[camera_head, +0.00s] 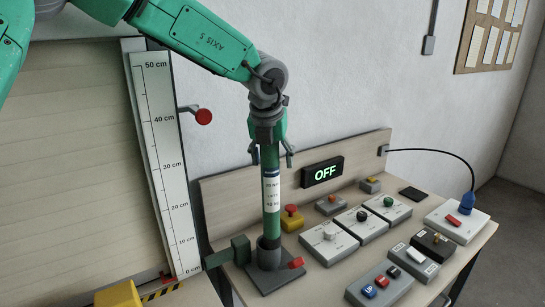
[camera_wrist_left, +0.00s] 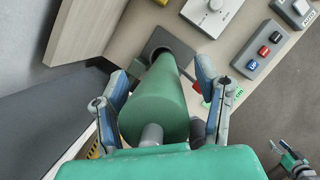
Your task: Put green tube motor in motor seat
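The green tube motor (camera_head: 270,222) stands upright with a white label on its side. Its lower end sits in the round collar of the dark grey motor seat (camera_head: 267,256). In the left wrist view the tube (camera_wrist_left: 153,105) runs away from me to the seat's dark opening (camera_wrist_left: 160,45). My left gripper (camera_head: 271,157) is above and around the tube's top end. Its fingers are spread on both sides, with a visible gap to the tube at right in the wrist view. My right gripper (camera_wrist_left: 293,160) shows only small at that view's lower right edge.
A red lever (camera_head: 296,263) is on the seat's side. Several button and switch boxes (camera_head: 360,225) cover the bench to the right. A display (camera_head: 322,171) reads OFF. A vertical centimetre scale (camera_head: 166,165) and shutter (camera_head: 70,150) stand at left.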

